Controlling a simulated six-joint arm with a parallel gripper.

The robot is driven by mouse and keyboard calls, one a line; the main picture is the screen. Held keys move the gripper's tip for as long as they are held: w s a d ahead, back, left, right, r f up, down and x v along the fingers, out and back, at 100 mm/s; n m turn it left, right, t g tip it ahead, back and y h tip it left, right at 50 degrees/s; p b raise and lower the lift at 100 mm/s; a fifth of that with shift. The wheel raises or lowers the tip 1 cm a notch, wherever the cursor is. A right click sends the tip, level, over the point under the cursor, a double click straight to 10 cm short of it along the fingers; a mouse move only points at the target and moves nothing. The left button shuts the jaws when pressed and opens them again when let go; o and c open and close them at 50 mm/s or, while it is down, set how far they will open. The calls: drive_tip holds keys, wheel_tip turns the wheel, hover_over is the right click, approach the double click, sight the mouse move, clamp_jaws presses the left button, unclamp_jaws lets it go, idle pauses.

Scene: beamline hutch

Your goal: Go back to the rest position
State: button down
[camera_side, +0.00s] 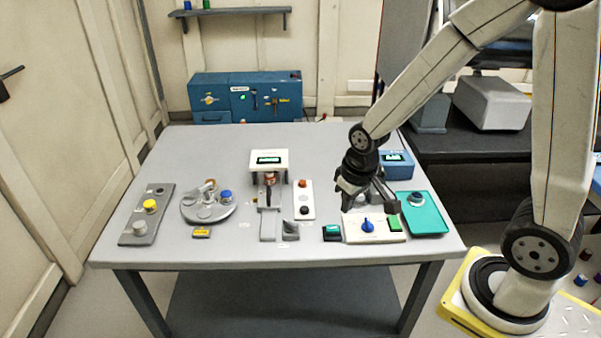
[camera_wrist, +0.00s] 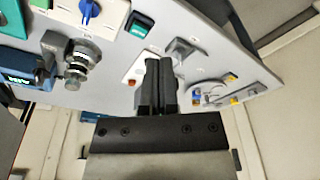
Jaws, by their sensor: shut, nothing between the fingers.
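My gripper (camera_side: 348,203) hangs at the end of my arm over the right part of the grey table, in front of the blue box. In the camera_wrist view my gripper (camera_wrist: 159,65) shows two dark fingers side by side, shut with nothing between them. The fingers look clear of the table and point downward over it. In that view they partly cover the white button panel behind them. No marked rest position is visible.
Near my gripper are a white panel with a blue knob (camera_side: 367,226), a teal tray (camera_side: 432,222) and a blue box (camera_side: 402,171). Further left are a white-topped stand (camera_side: 284,158), a round grey stage (camera_side: 190,212) and a grey strip (camera_side: 137,230). The table's (camera_side: 190,143) back left is clear.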

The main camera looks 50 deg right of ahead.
drive_tip(key=shift+n+t, duration=0.4)
drive_tip(key=shift+n, duration=0.1)
drive_tip(key=s, duration=0.1)
drive_tip(key=s+a+r, duration=0.1)
drive_tip(key=s, duration=0.1)
drive_tip(key=s+a, duration=0.1)
drive_tip(key=shift+s+r, duration=0.15)
drive_tip(key=shift+r, duration=0.25)
